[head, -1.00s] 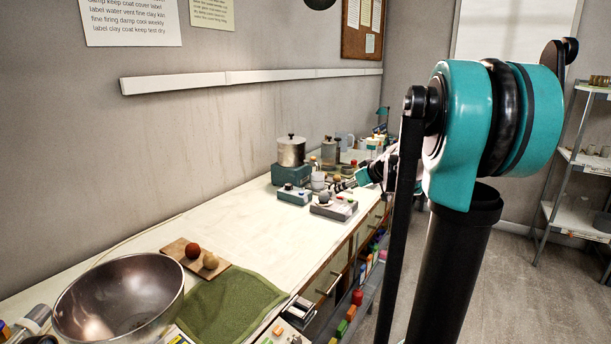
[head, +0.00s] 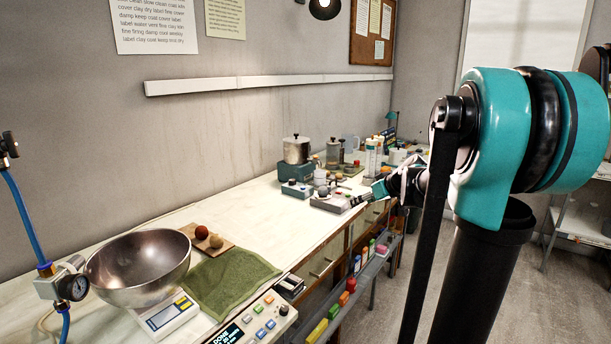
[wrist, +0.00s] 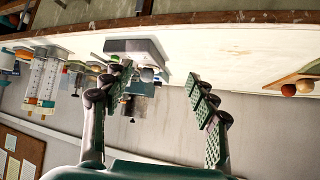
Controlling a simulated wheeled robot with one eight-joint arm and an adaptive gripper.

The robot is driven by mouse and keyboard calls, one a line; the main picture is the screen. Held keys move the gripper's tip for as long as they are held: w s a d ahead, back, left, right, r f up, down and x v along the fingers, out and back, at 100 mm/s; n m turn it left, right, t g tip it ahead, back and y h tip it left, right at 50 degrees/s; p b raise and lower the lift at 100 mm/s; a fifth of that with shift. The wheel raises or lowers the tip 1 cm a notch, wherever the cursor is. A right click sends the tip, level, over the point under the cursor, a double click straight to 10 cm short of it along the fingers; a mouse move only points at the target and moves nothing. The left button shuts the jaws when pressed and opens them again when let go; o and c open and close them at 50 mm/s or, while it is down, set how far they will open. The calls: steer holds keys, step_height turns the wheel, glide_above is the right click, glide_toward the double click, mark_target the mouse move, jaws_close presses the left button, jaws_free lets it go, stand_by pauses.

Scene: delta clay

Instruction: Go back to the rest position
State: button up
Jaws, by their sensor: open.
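The picture there is upside down, and the grey box (wrist: 137,46) shows beyond the left finger. I cannot tell how far the fingers are from the box. My teal and black arm fills the right of the head view and hides part of the bench's far end.
The white bench (head: 255,213) runs along the wall. A steel bowl (head: 137,268), green towel (head: 233,281) and board with two clay balls (head: 207,240) are near. A metal pot (head: 296,150) and bottles crowd the far end. Colored blocks line a low shelf (head: 345,307).

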steer(key=s+f+m+g+h, duration=0.1)
steer(key=s+f+m, duration=0.1)
steer(key=s+f, duration=0.4)
steer(key=s+f+m+g+h, duration=0.2)
steer(key=s+f, duration=0.5)
steer(key=s, duration=0.8)
steer(key=s+f+m+g+h, duration=0.1)
steer(key=s+f+h, duration=0.1)
steer(key=s+f, duration=0.5)
steer(key=s, duration=0.3)
steer(key=shift+s+m, duration=0.15)
steer(key=shift+m, duration=0.25)
jaws_close()
